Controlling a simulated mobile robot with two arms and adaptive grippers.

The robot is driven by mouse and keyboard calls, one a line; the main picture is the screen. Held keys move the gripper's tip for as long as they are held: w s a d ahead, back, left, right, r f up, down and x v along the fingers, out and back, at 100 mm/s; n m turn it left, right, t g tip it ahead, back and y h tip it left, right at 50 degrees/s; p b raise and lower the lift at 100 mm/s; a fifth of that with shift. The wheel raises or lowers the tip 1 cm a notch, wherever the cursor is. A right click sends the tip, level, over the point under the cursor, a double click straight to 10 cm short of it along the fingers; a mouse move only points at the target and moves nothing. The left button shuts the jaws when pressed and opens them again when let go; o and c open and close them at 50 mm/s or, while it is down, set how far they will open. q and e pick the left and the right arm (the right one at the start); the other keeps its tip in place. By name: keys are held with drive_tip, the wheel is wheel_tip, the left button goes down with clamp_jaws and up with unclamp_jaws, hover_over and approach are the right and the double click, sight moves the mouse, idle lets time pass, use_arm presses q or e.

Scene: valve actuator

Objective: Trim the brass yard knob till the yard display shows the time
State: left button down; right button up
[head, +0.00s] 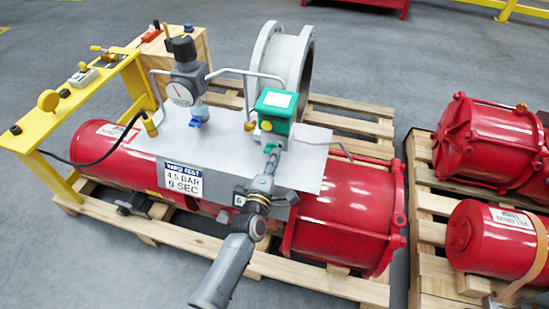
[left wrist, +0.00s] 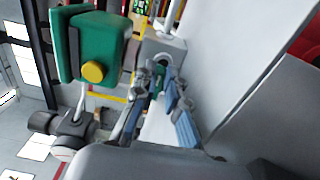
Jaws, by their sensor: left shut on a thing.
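My left gripper (head: 271,153) reaches up from the bottom to just below a green box (head: 276,106) with a white top and yellow button. In the left wrist view its blue-grey fingers (left wrist: 159,92) are shut in front of a grey block; the part between them is mostly hidden. The green box also shows there (left wrist: 95,45). A brass fitting (head: 250,126) sits left of the box. Which piece is the yard knob I cannot tell, and no display reading is legible. A sign (head: 183,181) appears to read 4.5 BAR and 9 SEC. My right gripper is out of view.
A red actuator (head: 345,213) lies on a wooden pallet (head: 165,230). A round gauge (head: 180,94) and thin pipes stand close left of the green box. A yellow frame (head: 42,121) is at left, a grey flanged ring (head: 285,57) behind. More red cylinders (head: 484,138) lie at right.

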use_arm(q)
drive_tip(key=shift+f, duration=0.1)
idle(0.3)
drive_tip(key=c, duration=1.4)
unclamp_jaws()
drive_tip(key=shift+s, duration=0.1)
